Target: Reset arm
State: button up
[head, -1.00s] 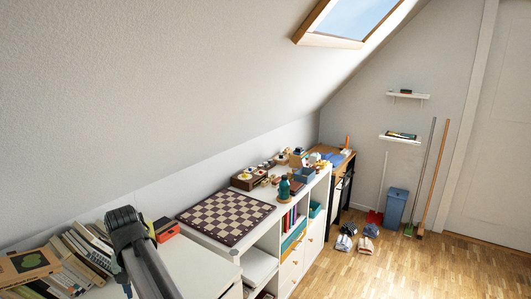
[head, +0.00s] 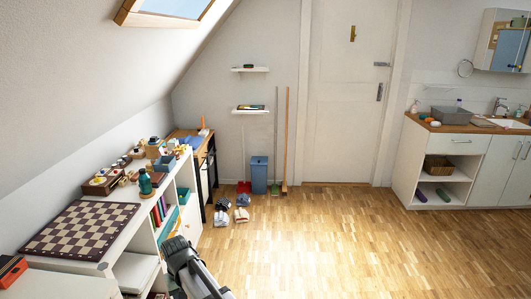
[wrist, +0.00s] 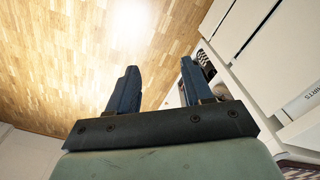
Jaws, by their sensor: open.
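My gripper (wrist: 157,88) shows in the wrist view with its two dark blue fingers apart and nothing between them. Beyond the fingers are the wooden floor and the white front of the shelf unit. In the head view my arm (head: 192,270) shows at the bottom, in front of the low white shelf unit (head: 172,226). The fingers cannot be made out in that view.
A chessboard (head: 80,228), a green bottle (head: 145,182) and small items stand on the shelf unit. Shoes (head: 222,217) lie on the floor beyond it. A blue bin (head: 259,175) and brooms stand by the back wall. The wooden floor (head: 350,245) to the right is clear.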

jog(key=w+d+f+m, duration=0.2)
jog(key=d+f, duration=0.2)
jog(key=d, duration=0.8)
jog(key=w+d+f+m, duration=0.15)
jog(key=d+f, duration=0.25)
jog(key=d, duration=0.8)
jog(key=s+d+f+m, duration=0.2)
jog(key=d+f, duration=0.1)
jog(key=d, duration=0.7)
jog(key=s+d+f+m, duration=0.1)
jog(key=s+d+f, duration=0.2)
jog(key=d, duration=0.7)
jog(key=s+f+g, duration=0.3)
jog(key=s+f, duration=0.7)
jog(key=s, duration=0.5)
jog(key=s+f+g, duration=0.3)
jog(key=s+f, duration=0.7)
jog(key=s, duration=0.4)
jog(key=shift+s+d+f+g, duration=0.25)
jog(key=shift+s+f+g, duration=0.1)
jog(key=shift+g, duration=0.05)
